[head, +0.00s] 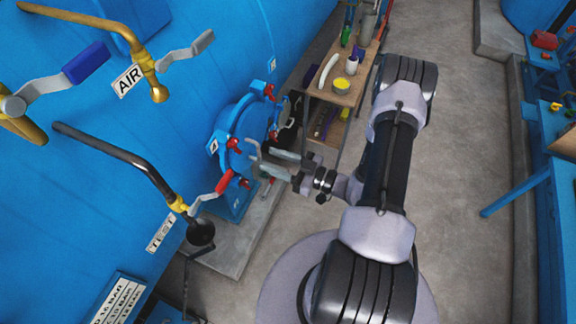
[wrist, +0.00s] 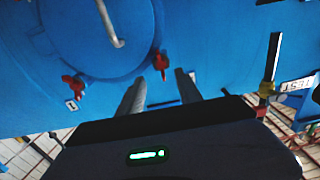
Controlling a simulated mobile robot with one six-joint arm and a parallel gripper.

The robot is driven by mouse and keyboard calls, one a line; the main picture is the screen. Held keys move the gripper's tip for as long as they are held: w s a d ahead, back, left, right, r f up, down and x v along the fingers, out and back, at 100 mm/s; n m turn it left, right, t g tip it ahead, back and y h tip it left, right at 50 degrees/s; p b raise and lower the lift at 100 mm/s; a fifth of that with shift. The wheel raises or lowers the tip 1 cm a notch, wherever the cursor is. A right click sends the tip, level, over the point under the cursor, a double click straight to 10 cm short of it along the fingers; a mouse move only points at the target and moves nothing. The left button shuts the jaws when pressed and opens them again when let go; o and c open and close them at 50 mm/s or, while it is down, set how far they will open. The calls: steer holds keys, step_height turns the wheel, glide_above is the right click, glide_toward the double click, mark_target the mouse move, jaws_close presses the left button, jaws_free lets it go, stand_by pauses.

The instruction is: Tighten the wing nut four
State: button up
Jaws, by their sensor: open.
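Several red wing nuts sit around the blue round door (head: 226,125) of the autoclave. In the head view one is at the top (head: 268,91), one is at mid-height (head: 234,144) and one is low (head: 243,183). In the wrist view I see a left wing nut (wrist: 74,87) and a right wing nut (wrist: 161,65). Small number tags are beside them, too small to read surely, so I cannot tell which nut is four. My gripper (head: 258,158) is open and empty, near the lower door rim. In the wrist view its fingers (wrist: 160,92) point towards the right nut, apart from it.
The TEST valve with a red lever (head: 224,182) stands left of my gripper. A wooden bench (head: 322,97) with bottles and cups is behind. A grey plinth (head: 232,248) lies below the door. Open floor (head: 460,190) is to the right.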

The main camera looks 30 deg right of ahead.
steer(key=v, duration=0.5)
steer(key=shift+s, duration=0.1)
steer(key=a+r+n+g+y+b, duration=0.3)
steer(key=a+n+g+b, duration=0.55)
steer(key=n, duration=0.95)
steer(key=s+a+f+m+h+b, duration=0.1)
steer(key=s+a+m+h+b, duration=0.1)
steer(key=s+m+h+b, duration=0.3)
steer(key=s+a+f+m+h+b, duration=0.2)
steer(key=s+m+h+b, duration=0.4)
steer(key=m+b, duration=0.8)
steer(key=a+m, duration=0.1)
steer(key=m, duration=0.9)
steer(key=shift+s+a+h, duration=0.15)
steer(key=shift+s+h, duration=0.05)
steer(key=shift+h, duration=0.1)
